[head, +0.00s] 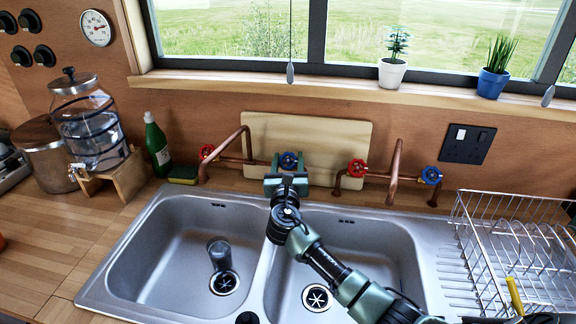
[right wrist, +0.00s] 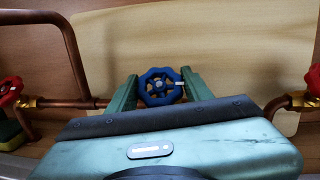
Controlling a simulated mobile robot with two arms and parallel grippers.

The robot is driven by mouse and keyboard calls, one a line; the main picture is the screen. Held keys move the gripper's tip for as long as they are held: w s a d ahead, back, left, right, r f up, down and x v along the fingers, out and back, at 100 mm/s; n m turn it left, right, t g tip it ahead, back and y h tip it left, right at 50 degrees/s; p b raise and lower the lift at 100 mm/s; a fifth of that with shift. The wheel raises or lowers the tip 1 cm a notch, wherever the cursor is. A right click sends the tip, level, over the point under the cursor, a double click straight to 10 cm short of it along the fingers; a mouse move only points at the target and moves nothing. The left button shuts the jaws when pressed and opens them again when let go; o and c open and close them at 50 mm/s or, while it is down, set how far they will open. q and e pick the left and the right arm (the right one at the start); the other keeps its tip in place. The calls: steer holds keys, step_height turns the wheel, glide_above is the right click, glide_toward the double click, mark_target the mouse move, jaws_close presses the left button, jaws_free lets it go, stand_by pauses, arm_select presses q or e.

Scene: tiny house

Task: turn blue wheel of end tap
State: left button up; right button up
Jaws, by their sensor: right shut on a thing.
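A blue wheel (head: 288,160) sits on the copper pipe behind the sink divider, at the inner end of the left tap. My right gripper (head: 287,172) reaches up over the sink and has one finger on each side of this wheel. In the right wrist view the blue wheel (right wrist: 160,86) shows between the two green fingers, and the gripper is shut on it. Another blue wheel (head: 431,175) is at the far right end of the right tap, apart from the gripper. My left gripper is not in view.
Red wheels (head: 206,152) and (head: 357,168) sit on the same pipes. A wooden board (head: 330,140) leans behind the taps. A green bottle (head: 157,145) and sponge (head: 184,174) stand left.

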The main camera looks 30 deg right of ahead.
mark_target(288, 163)
steer(key=o, duration=1.4)
steer(key=shift+c, duration=0.2)
steer(key=p+v, duration=0.3)
steer(key=v, duration=0.4)
steer(key=shift+w+r+p, duration=0.1)
steer(key=shift+p, duration=0.2)
steer(key=shift+s+a, duration=0.25)
steer(key=shift+s, duration=0.2)
